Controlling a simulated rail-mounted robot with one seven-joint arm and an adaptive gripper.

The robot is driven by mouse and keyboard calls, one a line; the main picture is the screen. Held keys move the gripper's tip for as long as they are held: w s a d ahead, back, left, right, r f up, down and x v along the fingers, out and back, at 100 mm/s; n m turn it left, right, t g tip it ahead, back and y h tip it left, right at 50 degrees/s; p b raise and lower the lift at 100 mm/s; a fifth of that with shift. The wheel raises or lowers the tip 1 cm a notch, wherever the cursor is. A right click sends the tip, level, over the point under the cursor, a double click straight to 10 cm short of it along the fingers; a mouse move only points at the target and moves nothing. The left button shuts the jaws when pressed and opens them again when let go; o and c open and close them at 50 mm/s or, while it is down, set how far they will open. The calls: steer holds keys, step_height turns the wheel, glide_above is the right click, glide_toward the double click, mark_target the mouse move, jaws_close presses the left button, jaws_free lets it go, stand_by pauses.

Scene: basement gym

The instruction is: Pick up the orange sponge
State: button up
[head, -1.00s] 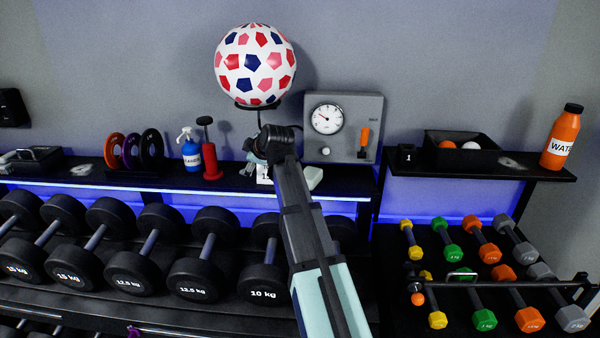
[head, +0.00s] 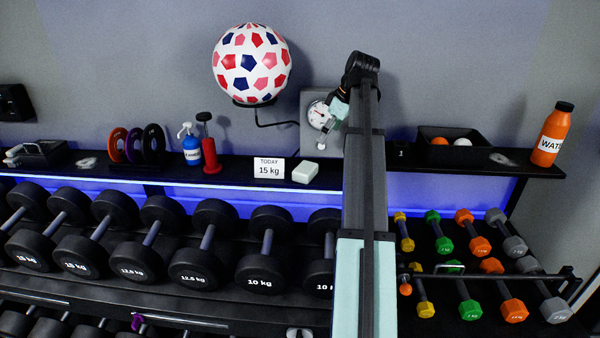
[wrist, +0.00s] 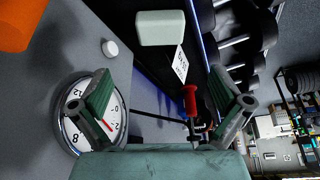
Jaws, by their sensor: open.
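I see no clearly orange sponge. A pale, whitish-green block (head: 305,172), sponge-like in shape, lies on the shelf right of the sign; it also shows at the top of the wrist view (wrist: 160,28). My gripper (head: 333,118) is raised in front of the gauge box, above and to the right of the block. In the wrist view my gripper (wrist: 162,105) has its two fingers wide apart with nothing between them. An orange part (wrist: 20,22), apparently the gauge box's lever, is cut off at that view's upper left corner.
The gauge box (head: 310,130) stands behind my gripper. A small sign (head: 269,170) is left of the block, then a red pump (head: 210,152) and a blue bottle (head: 192,150). A black tray (head: 480,154) holds orange and white balls. Dumbbells (head: 262,262) fill the rack below.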

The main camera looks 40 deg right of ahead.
mark_target(309, 168)
steer(key=p+x, duration=0.3)
steer(key=x, duration=0.7)
steer(key=shift+w+f, duration=0.2)
steer(key=shift+f, duration=0.2)
steer(key=shift+p+x, duration=1.2)
steer(key=shift+x, duration=1.4)
steer(key=c, duration=0.7)
steer(key=shift+r, duration=0.15)
